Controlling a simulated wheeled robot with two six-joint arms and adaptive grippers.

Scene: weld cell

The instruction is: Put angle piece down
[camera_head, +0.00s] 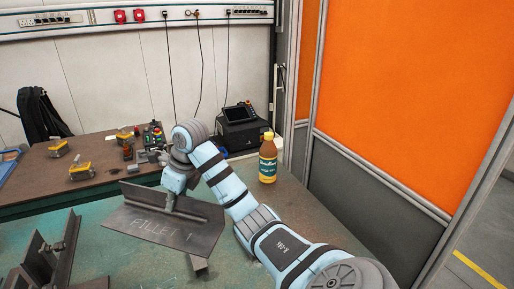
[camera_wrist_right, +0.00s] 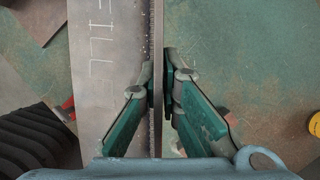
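The angle piece (camera_head: 165,233) is a dark grey steel plate marked "FILLET 1" with an upright flange across it. My right gripper (camera_head: 177,190) reaches it from above. In the right wrist view, the fingers of my right gripper (camera_wrist_right: 160,92) lie on both sides of the upright flange (camera_wrist_right: 157,40), closed on it. The lettered plate of the angle piece (camera_wrist_right: 95,70) extends to the left there. The piece appears to be above the green table (camera_head: 105,258); its underside is hidden. My left gripper is not in view.
Dark steel angle parts (camera_head: 62,250) stand at the front left of the table. An orange panel (camera_head: 420,90) bounds the right.

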